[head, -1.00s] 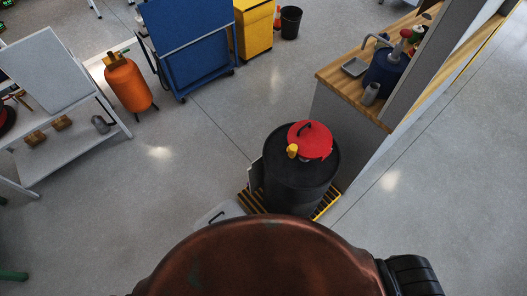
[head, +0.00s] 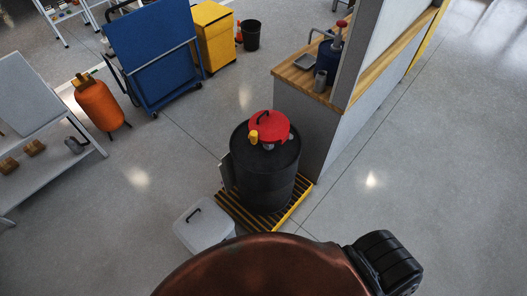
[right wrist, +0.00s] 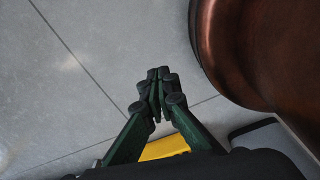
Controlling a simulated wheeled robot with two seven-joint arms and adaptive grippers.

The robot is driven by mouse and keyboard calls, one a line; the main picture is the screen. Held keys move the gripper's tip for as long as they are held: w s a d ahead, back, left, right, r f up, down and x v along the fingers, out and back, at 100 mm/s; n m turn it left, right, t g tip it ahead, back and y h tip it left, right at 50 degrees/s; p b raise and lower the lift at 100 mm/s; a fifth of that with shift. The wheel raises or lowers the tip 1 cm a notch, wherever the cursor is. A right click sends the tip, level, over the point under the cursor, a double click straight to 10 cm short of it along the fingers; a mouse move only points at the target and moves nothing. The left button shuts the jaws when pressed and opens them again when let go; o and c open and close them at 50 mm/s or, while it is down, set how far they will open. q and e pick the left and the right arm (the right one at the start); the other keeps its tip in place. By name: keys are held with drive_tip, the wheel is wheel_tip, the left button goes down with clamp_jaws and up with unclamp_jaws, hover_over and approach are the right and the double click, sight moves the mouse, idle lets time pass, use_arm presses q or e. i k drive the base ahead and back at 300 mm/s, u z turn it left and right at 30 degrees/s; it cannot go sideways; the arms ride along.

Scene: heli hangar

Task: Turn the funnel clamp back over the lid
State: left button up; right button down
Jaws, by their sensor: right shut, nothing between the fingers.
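A red funnel lid (head: 272,127) sits on top of a black drum (head: 265,180) in the middle of the head view. A small yellow clamp piece (head: 253,137) shows at the lid's left front edge. A dark handle lies across the lid. Whether the clamp is over the lid or turned aside is too small to tell. My right gripper (right wrist: 158,76) shows in the right wrist view, fingers together and empty, above grey floor. It touches neither drum nor lid. My left gripper is not in view.
The drum stands on a yellow-edged slatted pallet (head: 292,206). A pale lidded box (head: 203,228) is at its front left. A wood-topped counter (head: 298,76) stands close behind right. A blue panel cart (head: 150,50) and orange tank (head: 98,102) are farther left. Floor to the right is open.

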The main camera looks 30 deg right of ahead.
sight(253, 136)
drive_tip(key=z, duration=0.95)
drive_tip(key=i, duration=0.25)
drive_tip(key=u, duration=0.15)
